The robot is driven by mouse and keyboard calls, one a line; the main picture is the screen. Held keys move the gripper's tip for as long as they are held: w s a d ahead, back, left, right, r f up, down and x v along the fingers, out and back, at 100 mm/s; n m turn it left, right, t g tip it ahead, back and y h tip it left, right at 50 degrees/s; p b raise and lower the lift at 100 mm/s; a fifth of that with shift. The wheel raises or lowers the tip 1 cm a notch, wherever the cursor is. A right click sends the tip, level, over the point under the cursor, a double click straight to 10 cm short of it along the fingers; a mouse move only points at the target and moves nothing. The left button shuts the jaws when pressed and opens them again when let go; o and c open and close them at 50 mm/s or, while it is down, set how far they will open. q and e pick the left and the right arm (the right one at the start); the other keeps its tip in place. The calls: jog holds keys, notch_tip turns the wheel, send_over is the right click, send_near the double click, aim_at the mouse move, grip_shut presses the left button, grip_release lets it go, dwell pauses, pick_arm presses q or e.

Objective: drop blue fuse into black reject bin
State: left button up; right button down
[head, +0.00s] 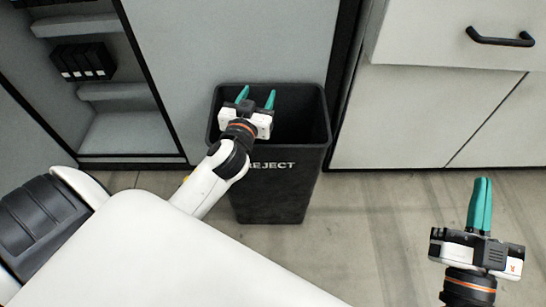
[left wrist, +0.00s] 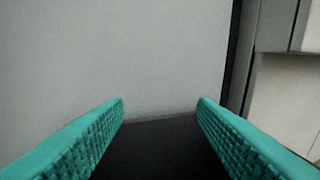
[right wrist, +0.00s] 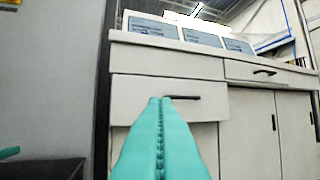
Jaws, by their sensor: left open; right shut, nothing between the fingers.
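The black reject bin (head: 290,190) stands on the floor against the grey cabinet, with "REJECT" in white on its front. My left gripper (head: 256,96) is over the bin's opening, with its teal fingers apart and nothing between them. In the left wrist view the open fingers (left wrist: 160,112) frame a dark area of the bin below. My right gripper (head: 480,190) is shut and empty, off to the right of the bin. Its closed fingers also show in the right wrist view (right wrist: 160,135). The blue fuse is not visible in any view; the bin's inside is dark and partly hidden by my left gripper.
A grey cabinet panel (head: 240,40) rises behind the bin. An open shelf unit (head: 125,135) with a black slotted block (head: 83,62) is at the left. White drawers with a black handle (head: 500,38) stand at the right. The floor (head: 370,240) between bin and right gripper is clear.

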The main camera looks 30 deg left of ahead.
pick_arm(q)
jog(key=v, duration=0.6)
jog(key=shift+s, duration=0.3)
pick_arm(e)
jog(key=shift+w+f+g+h, duration=0.15)
jog(key=shift+f+g, duration=0.1)
jog(key=shift+f, duration=0.2)
jog(key=shift+w+f+g+h, duration=0.15)
jog(key=shift+f+g, duration=0.1)
jog(key=shift+f, duration=0.15)
pick_arm(q)
jog(key=shift+d, duration=0.15)
